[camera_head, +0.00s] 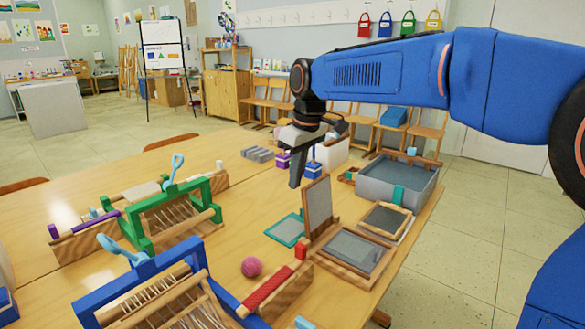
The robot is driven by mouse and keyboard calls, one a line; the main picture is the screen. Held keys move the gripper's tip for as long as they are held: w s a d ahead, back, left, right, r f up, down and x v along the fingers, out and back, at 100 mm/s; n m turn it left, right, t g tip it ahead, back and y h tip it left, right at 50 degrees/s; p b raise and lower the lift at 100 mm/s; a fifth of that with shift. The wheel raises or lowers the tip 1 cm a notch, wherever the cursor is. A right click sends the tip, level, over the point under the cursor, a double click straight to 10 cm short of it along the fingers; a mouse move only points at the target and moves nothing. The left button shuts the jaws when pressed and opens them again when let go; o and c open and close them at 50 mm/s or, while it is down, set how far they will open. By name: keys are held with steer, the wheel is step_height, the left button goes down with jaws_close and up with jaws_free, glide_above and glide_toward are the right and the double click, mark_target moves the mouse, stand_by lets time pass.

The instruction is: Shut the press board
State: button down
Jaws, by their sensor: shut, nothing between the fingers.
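The press board looks like the wooden frame (376,272) with a grey panel, lying flat near the right edge of the table. An upright grey board in a wooden frame (318,203) stands at its back left side and looks like its raised lid. The hinge between them is not clear. My gripper (295,184) points down, shut and empty, just left of the upright board's top edge. I cannot tell whether it touches the board.
A teal-framed screen (286,230) lies left of the board, and a smaller wooden frame (385,222) lies behind it. A grey tub (397,184) stands at the back right. A red-topped block (268,287), a pink ball (251,267) and green (180,212) and blue (140,275) looms are nearby.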

steer(key=shift+s+d+r, duration=0.1)
steer(key=shift+s+d, duration=0.55)
steer(key=shift+d, duration=0.15)
steer(key=shift+d, duration=0.1)
